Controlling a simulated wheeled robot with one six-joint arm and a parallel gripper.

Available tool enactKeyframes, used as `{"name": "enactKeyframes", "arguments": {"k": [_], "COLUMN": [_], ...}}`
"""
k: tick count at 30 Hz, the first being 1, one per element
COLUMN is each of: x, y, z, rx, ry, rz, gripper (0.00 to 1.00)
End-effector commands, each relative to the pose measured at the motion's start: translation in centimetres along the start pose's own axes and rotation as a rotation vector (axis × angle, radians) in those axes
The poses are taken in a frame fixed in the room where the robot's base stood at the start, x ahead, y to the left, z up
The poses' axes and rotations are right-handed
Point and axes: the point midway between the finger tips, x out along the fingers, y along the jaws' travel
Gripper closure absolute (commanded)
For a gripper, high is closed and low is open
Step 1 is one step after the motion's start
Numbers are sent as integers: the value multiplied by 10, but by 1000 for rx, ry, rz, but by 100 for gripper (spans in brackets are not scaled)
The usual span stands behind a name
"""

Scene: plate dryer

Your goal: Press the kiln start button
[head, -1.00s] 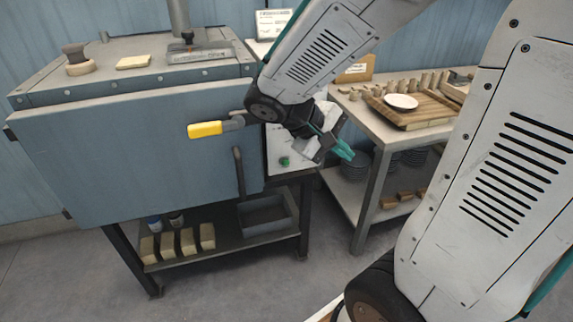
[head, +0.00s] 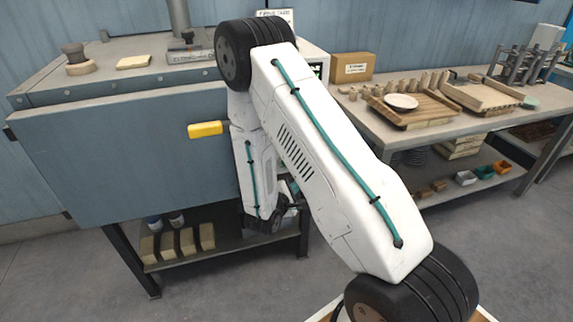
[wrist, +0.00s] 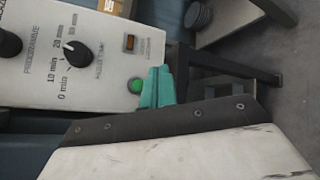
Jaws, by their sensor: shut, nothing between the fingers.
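The kiln (head: 120,150) is a blue-grey box on a dark stand at the left of the head view, with a yellow-gripped door handle (head: 205,129). My arm hides most of its control panel there. In the wrist view the white control panel (wrist: 100,45) shows a black timer dial, a small orange-lit switch and the green start button (wrist: 134,86) at its lower right. My gripper (wrist: 157,87) has teal fingers, shut and empty, just right of the green button in that view. Whether they touch the button I cannot tell. In the head view my arm largely covers the gripper.
A workbench (head: 362,117) at the right holds a white plate (head: 401,101) on a wooden rack, a cardboard box (head: 352,67) and several small pieces. Under the kiln, a shelf holds several tan blocks (head: 180,242). The floor in front is clear.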

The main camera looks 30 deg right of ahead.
Motion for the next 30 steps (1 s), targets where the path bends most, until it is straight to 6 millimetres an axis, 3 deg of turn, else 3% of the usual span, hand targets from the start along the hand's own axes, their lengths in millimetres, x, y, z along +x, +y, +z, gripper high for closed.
{"name": "enactKeyframes", "arguments": {"k": [14, 30], "x": [4, 52], "y": [2, 37], "z": [-4, -39], "rx": [0, 0], "ry": [4, 3], "rz": [2, 2], "gripper": [100, 100]}}
